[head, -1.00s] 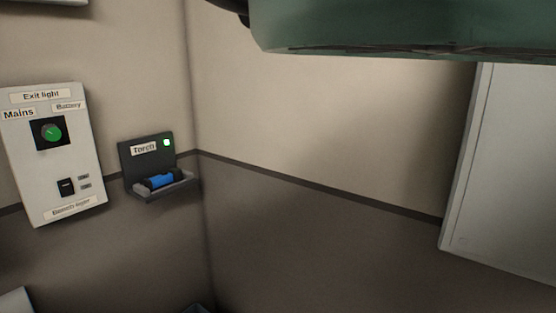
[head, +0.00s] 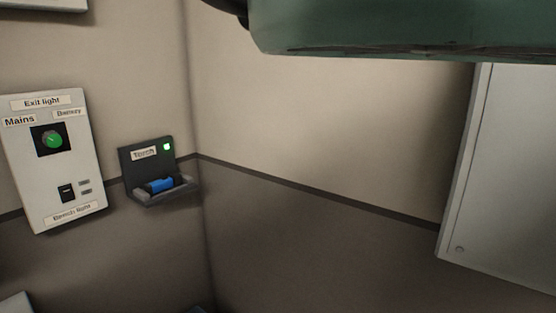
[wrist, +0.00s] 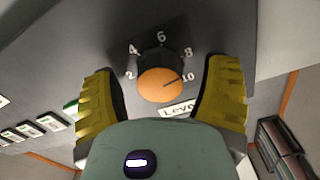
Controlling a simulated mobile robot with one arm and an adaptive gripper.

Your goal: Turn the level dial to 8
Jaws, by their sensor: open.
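The level dial (wrist: 160,86) shows in the wrist view as a round knob with an orange face and a dark side, on a grey panel (wrist: 120,25). Its dark pointer line points right and slightly up, at the 10. The numbers 2, 4, 6, 8 and 10 arc around it, and a partly hidden "Level" label (wrist: 178,108) is below. My gripper (wrist: 162,68) is open, with one yellow finger on each side of the dial and gaps between. The head view does not show the dial or the fingers.
In the head view a switch panel (head: 83,188) and a torch holder (head: 127,158) with a blue torch (head: 161,185) are on the left wall. A grey cabinet (head: 505,170) is at right. The wrist view shows white-and-green labels (wrist: 55,124) at left.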

